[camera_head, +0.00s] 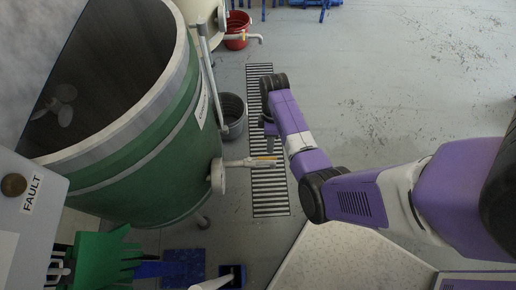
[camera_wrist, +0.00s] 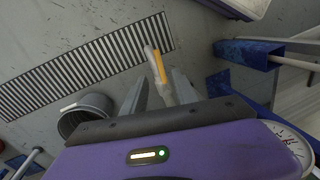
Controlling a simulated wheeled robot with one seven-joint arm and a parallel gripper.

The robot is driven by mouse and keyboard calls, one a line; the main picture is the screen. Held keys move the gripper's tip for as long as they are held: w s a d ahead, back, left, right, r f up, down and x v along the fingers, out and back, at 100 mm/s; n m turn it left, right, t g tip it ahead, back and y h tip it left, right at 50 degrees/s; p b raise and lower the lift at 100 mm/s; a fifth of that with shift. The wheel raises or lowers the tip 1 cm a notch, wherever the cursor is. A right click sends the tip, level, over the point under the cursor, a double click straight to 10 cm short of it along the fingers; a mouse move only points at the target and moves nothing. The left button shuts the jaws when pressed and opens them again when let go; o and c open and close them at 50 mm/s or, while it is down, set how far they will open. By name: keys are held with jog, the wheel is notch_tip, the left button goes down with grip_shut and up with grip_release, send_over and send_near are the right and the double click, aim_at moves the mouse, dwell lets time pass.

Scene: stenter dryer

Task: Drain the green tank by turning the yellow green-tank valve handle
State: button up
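The green tank (camera_head: 130,178) stands open-topped at the left of the head view, with a fan-like stirrer (camera_head: 58,105) inside. A pale outlet pipe (camera_head: 240,163) sticks out from its lower right side. The yellow valve handle (camera_head: 264,158) is near the pipe's outer end. In the wrist view the yellow handle (camera_wrist: 159,66) lies along the pipe, ahead of and between my gripper's fingers. My gripper (camera_wrist: 158,80) is open, with a finger on each side of the pipe and handle. Whether either finger touches them cannot be told. In the head view my gripper is small and partly hidden.
A striped floor drain grate (camera_head: 268,195) runs under the pipe end. A grey bucket (camera_head: 233,115) stands beside the tank, and a red bucket (camera_head: 237,28) farther back. A white-topped surface (camera_head: 350,262) is at the bottom. Open floor lies at the upper right.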

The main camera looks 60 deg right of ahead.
aim_at(262, 159)
jog(key=shift+f, duration=0.1)
jog(key=shift+n, duration=0.3)
jog(key=f, duration=0.2)
jog(key=f+b, duration=0.1)
jog(key=f, duration=0.2)
jog(key=s+a+f+b, duration=0.1)
jog(key=f, duration=0.1)
jog(key=shift+a+f, duration=0.1)
jog(key=shift+f, duration=0.15)
grip_shut()
dwell(1.0)
